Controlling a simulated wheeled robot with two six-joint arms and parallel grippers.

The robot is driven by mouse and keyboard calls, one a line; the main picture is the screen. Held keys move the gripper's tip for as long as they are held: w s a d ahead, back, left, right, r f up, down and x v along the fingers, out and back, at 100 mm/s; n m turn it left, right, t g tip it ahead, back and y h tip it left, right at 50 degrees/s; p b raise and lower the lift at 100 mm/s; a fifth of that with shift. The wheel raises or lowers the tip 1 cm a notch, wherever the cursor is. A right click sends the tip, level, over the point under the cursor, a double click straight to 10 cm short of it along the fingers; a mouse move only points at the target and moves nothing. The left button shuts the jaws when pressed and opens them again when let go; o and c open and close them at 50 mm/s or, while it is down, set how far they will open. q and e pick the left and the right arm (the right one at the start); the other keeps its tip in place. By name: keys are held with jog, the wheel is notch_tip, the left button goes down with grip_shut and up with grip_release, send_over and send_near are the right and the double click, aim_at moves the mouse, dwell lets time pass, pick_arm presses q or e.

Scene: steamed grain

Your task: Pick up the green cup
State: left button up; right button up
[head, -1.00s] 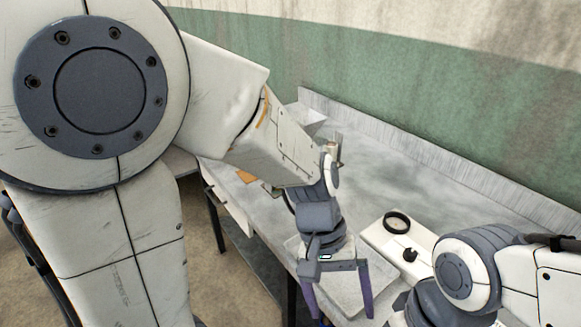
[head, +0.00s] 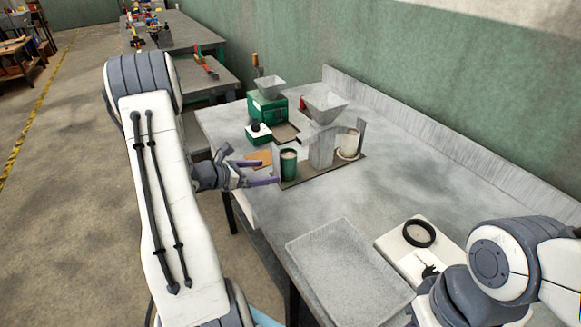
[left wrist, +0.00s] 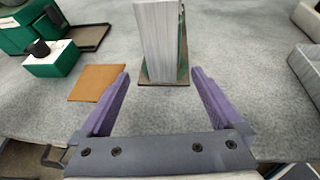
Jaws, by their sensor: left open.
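The green cup (head: 288,164) stands upright at the left end of a grey holder (head: 318,172) on the table. My left gripper (head: 268,172) is open and empty, just left of the cup, with its purple fingers pointing at the holder's end. In the left wrist view, the open fingers (left wrist: 160,75) are short of the holder, one to each side of its line. The holder's upright end panel (left wrist: 157,40) hides most of the cup there; only a green strip shows at its right edge.
A cream cup (head: 349,145) stands at the holder's other end. A grey tray (head: 345,275) and a white block with a black ring (head: 419,233) are in front.

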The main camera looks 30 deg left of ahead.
aim_at(277, 173)
pick_arm(q)
jog(key=shift+x, duration=1.1)
jog(key=shift+s+d+f+b+x, duration=0.1)
jog(key=shift+b+x, duration=0.25)
jog(key=shift+x, duration=0.55)
jog(key=shift+s+d+f+b+x, duration=0.1)
jog(key=shift+b+x, duration=0.2)
jog(key=shift+x, duration=0.65)
jog(key=shift+s+d+f+b+x, duration=0.15)
jog(key=shift+b+x, duration=0.2)
jog(key=shift+x, duration=0.55)
jog(key=shift+w, duration=0.1)
jog(key=shift+c, duration=0.3)
grip_shut()
